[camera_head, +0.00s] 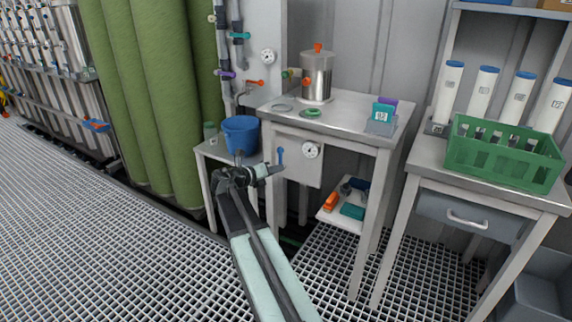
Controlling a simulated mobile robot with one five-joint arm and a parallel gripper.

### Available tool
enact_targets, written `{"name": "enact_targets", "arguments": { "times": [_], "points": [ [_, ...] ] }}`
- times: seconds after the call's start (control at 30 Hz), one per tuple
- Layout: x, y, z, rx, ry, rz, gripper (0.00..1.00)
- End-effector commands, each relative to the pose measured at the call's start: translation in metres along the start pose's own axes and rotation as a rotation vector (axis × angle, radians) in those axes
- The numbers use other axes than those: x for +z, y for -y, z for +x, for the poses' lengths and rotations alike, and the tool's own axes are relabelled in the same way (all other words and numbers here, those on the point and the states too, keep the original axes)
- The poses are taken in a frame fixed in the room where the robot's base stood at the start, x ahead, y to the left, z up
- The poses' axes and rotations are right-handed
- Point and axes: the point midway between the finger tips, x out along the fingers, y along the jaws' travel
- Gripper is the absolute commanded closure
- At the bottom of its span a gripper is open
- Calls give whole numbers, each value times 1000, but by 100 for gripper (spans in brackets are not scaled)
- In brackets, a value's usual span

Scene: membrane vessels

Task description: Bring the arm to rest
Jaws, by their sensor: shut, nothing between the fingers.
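My arm, with pale green and dark links, reaches up from the bottom middle of the view. My gripper (274,169) is at its far end, in front of the middle table's left side. It is shut and holds nothing. It appears close to the grey panel with a gauge (311,150); I cannot tell the gap. A blue-handled valve (280,155) shows right beside the fingertips.
A blue bucket (241,134) stands on a low stand behind my arm. A steel pot (317,76) stands on the middle table (345,112). A green crate (505,153) and white cylinders stand on the right-hand bench. The grating floor (110,240) at left is clear.

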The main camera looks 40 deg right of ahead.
Motion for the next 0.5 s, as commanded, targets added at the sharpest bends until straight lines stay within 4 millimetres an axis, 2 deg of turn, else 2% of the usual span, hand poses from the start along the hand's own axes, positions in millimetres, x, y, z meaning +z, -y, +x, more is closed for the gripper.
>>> {"name": "enact_targets", "arguments": {
  "times": [0.03,0.2,0.5],
  "points": [
    [-2,-3,-12,2,2,-1,100],
    [-5,-8,-32,1,-1,0,100],
    [-6,-9,-36,-1,-3,1,100]
  ]
}}
